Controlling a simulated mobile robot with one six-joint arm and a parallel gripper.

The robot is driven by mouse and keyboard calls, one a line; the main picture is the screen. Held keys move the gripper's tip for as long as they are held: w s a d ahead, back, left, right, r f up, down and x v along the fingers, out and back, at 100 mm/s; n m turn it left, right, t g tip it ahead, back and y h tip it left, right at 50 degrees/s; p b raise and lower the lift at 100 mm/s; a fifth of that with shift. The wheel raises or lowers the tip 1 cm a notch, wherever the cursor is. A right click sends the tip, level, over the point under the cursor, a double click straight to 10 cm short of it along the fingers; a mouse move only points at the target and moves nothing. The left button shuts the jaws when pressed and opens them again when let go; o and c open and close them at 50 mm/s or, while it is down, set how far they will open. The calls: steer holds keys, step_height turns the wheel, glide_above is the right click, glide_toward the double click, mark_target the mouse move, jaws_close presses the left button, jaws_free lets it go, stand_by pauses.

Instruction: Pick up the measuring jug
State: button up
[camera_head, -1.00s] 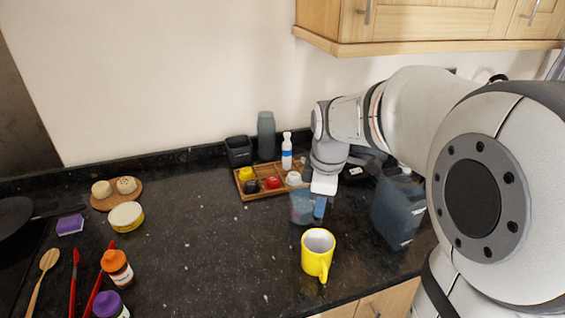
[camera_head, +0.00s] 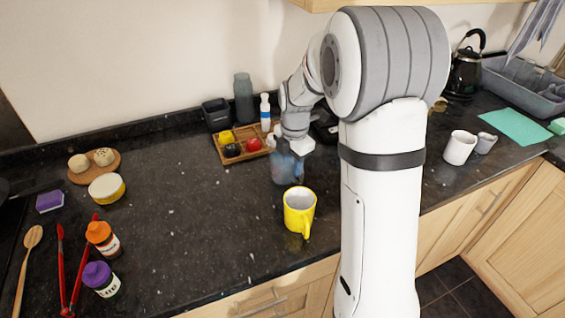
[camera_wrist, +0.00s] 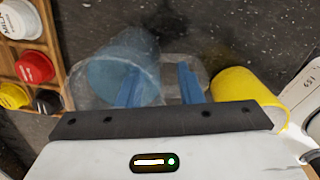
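The measuring jug (camera_head: 283,168) is a see-through, bluish vessel standing on the dark worktop behind the yellow mug. In the wrist view the jug (camera_wrist: 95,75) has its round mouth at left and a clear loop, seemingly its handle, at right. My gripper (camera_wrist: 159,85) is open, with two blue fingers apart. The left finger overlaps the jug's near-right wall and the right finger overlaps the clear loop. I cannot tell whether either touches. In the head view my gripper (camera_head: 297,166) is low at the jug, its fingers hard to make out.
A yellow mug (camera_head: 299,211) stands close in front of the jug. A wooden tray (camera_head: 229,159) with small pots is behind left. A white bottle (camera_head: 265,112) and grey canister (camera_head: 243,98) stand at the back.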

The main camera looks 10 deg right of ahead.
step_height(320, 180, down, 2)
steer(key=shift+f, duration=0.25)
jaws_close()
stand_by(0.5)
